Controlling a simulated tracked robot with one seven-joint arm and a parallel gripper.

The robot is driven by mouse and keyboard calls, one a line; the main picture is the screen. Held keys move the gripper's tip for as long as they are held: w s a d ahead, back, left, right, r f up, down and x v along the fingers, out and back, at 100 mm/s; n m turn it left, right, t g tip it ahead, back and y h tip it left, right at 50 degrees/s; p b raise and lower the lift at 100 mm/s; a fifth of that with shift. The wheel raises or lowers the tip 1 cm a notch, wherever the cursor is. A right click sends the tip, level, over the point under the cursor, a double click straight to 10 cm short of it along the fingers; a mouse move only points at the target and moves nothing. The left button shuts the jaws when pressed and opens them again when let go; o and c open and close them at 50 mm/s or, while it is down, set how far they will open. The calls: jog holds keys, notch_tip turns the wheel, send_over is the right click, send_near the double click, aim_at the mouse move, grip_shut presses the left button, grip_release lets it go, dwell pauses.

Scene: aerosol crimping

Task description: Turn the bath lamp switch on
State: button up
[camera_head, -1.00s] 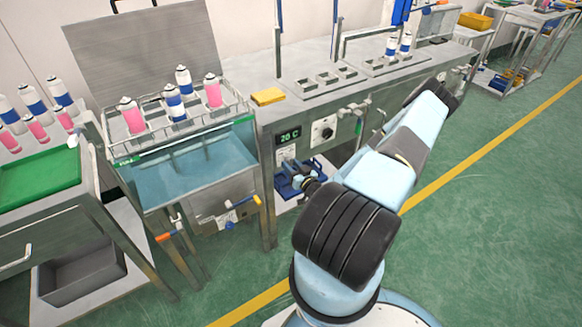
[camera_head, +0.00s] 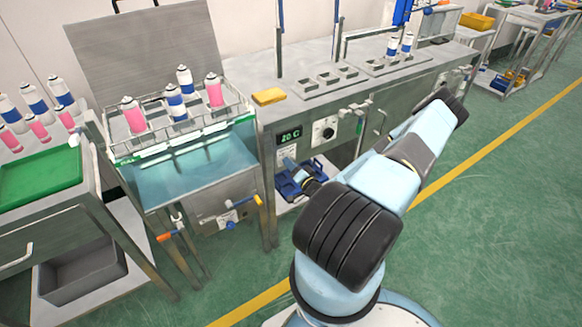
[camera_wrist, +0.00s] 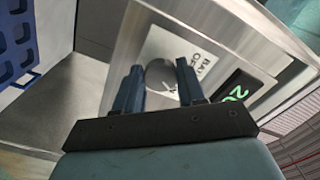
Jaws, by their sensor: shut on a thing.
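The bath lamp switch is a round grey knob (camera_wrist: 160,76) on a white plate with partly hidden lettering, on a steel panel in the wrist view. My gripper (camera_wrist: 158,84) has one blue finger on each side of the knob and is shut on it. The fingers hide the knob's sides, and the direction it points is unclear. In the head view my gripper (camera_head: 291,166) reaches the front of the steel bench, below the green-lit 20 C display (camera_head: 289,135). The display also shows to the right of the fingers in the wrist view (camera_wrist: 238,92).
A water bath (camera_head: 190,172) with cans in a rack stands left of the panel. A second dial (camera_head: 325,130) and valves are to the right. A blue holed crate (camera_wrist: 16,42) sits low beside my gripper. Green floor is open at right.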

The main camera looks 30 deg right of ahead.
jog(key=shift+d+m, duration=0.15)
jog(key=shift+m, duration=0.15)
jog(key=o, duration=1.1)
jog(key=shift+c, duration=0.2)
jog(key=s, duration=1.3)
jog(key=shift+s+d, duration=0.15)
jog(key=shift+s, duration=0.25)
jog(key=shift+w+f, duration=0.1)
